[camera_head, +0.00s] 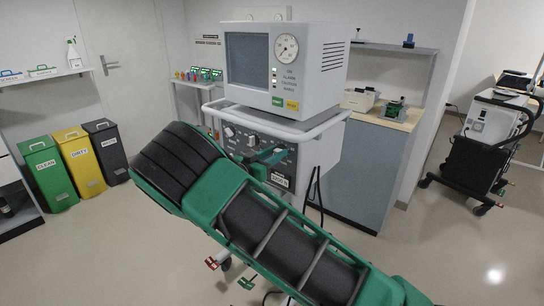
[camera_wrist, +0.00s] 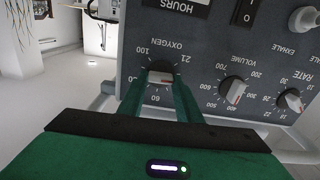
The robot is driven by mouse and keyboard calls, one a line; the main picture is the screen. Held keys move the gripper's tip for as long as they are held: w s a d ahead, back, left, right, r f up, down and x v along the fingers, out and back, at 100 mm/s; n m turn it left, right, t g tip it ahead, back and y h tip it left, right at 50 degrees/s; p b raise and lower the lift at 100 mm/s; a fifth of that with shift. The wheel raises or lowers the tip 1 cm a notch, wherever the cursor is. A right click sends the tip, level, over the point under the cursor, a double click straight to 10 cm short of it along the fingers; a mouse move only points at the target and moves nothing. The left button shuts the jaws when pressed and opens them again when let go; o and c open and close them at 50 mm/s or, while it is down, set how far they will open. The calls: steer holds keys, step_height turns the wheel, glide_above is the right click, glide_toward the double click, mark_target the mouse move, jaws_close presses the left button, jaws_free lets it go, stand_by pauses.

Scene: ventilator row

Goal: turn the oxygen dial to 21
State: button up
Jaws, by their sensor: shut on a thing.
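The ventilator (camera_head: 285,70) stands ahead with its dark control panel (camera_head: 286,172) below the screen unit. In the wrist view the panel is upside down. The oxygen dial (camera_wrist: 160,77) sits between my two green fingers, with 100 printed at its upper left, 21 at its upper right and 60 below. My gripper (camera_wrist: 159,88) is shut on the dial. A pale, red-edged mark shows on the dial, but the fingers partly hide it and I cannot read its exact setting. In the head view my forearm covers much of the lower panel.
The volume dial (camera_wrist: 234,90) and rate dial (camera_wrist: 290,101) are beside the oxygen dial in the wrist view. A white rail (camera_head: 270,128) runs around the ventilator. Green, yellow and dark bins (camera_head: 82,165) stand at the left. A second cart (camera_head: 478,140) stands at the right; floor between is open.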

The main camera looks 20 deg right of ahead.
steer(key=shift+w+f+n, duration=0.1)
steer(key=shift+w+n, duration=0.05)
steer(key=shift+n, duration=4.05)
steer(key=o, duration=1)
steer(key=shift+a, duration=0.1)
steer(key=shift+o, duration=0.2)
steer(key=shift+a, duration=0.1)
steer(key=v, duration=1)
steer(key=shift+a, duration=0.2)
steer(key=shift+d+f, duration=0.1)
steer(key=shift+d, duration=0.05)
